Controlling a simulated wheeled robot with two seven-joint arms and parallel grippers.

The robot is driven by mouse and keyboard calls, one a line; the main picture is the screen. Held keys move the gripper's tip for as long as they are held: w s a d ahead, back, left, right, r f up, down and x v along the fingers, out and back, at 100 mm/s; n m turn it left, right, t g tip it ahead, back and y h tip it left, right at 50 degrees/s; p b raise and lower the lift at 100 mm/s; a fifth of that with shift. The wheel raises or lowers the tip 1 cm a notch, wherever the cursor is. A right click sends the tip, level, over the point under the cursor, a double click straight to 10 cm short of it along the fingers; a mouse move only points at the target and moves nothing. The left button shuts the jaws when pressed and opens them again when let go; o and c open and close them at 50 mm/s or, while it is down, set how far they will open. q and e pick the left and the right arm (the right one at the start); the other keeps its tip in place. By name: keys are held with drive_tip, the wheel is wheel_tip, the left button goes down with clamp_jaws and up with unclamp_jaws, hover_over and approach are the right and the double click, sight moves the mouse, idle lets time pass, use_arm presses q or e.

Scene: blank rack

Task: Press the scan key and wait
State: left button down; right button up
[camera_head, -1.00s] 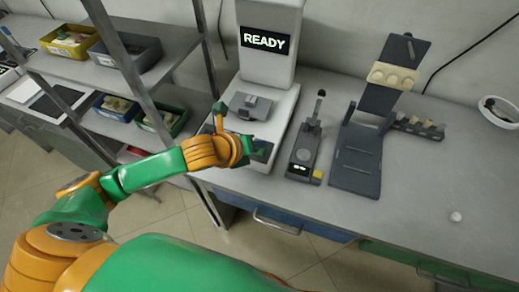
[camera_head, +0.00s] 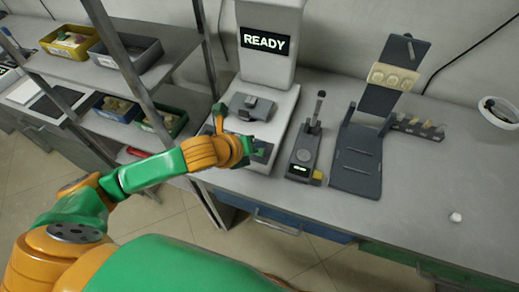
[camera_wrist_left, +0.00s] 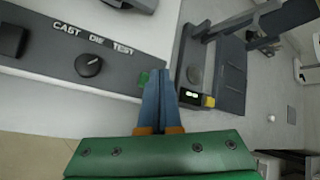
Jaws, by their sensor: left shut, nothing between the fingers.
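A white machine (camera_head: 268,90) stands on the bench with a lit screen (camera_head: 264,42) reading READY. A grey fixture (camera_head: 250,107) sits on its base. In the left wrist view its dark front panel (camera_wrist_left: 50,62) carries the words CAST DIE TEST, a round knob (camera_wrist_left: 88,65), a black square block (camera_wrist_left: 12,40) and a small green key (camera_wrist_left: 143,79). My left gripper (camera_wrist_left: 161,74) is shut and empty, its blue fingertips beside the green key. I cannot tell whether they touch it. In the head view the left gripper (camera_head: 254,150) is at the machine's front edge, its fingertips hidden. My right gripper is not in view.
Right of the machine stand a grey device (camera_head: 303,155) with a lever and small lit display, and a dark stand (camera_head: 358,160). A white bowl (camera_head: 499,112) and small white lump (camera_head: 455,217) lie further right. Shelves with bins (camera_head: 125,54) stand left. The bench's front right is mostly clear.

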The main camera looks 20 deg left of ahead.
sight(258, 157)
use_arm(q)
drive_tip(key=shift+f, duration=0.15)
idle(0.5)
drive_tip(key=shift+f, duration=0.25)
drive_tip(key=shift+f, duration=0.5)
idle(0.8)
drive_tip(key=shift+r+p, duration=0.9)
drive_tip(key=shift+p, duration=0.05)
wheel_tip(258, 157, up, 5)
drive_tip(key=p, duration=0.6)
